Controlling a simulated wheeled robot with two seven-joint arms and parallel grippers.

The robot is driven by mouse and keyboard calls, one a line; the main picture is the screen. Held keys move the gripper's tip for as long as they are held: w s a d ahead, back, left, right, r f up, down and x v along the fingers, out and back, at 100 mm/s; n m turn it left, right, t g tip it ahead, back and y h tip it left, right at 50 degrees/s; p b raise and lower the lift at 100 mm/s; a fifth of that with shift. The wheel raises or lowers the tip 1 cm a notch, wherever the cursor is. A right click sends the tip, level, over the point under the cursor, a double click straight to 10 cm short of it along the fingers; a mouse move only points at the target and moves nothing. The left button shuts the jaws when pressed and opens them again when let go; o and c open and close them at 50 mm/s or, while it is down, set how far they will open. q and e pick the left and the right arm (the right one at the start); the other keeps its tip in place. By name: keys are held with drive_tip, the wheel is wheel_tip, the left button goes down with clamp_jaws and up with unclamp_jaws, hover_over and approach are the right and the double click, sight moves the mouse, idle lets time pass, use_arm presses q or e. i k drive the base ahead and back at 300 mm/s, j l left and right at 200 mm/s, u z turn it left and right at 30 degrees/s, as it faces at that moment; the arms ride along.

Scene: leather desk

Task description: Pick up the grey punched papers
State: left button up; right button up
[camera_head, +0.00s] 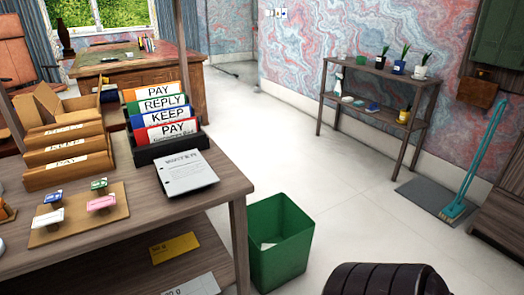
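The grey punched papers (187,173) lie as a flat stack near the right end of the wooden desk (215,188), in front of the black file holder. The top sheet has a dark printed heading, and small dark holes show along its left edge. Neither of my grippers is in the head view, so their state is hidden. Nothing touches the papers from above.
A black holder (170,150) with several coloured folders stands behind the papers. Wooden boxes (68,158) and a stamp board (80,215) lie left. A green bin (280,240) stands right of the desk. Floor beyond is open.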

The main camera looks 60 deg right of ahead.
sight(188, 171)
drive_tip(key=z, duration=1.2)
drive_tip(key=i+l+u, duration=0.15)
drive_tip(key=l, duration=0.25)
drive_tip(key=i+l+u, duration=0.2)
drive_tip(key=l, duration=0.25)
drive_tip(key=k+j, duration=0.05)
drive_tip(key=k, duration=0.05)
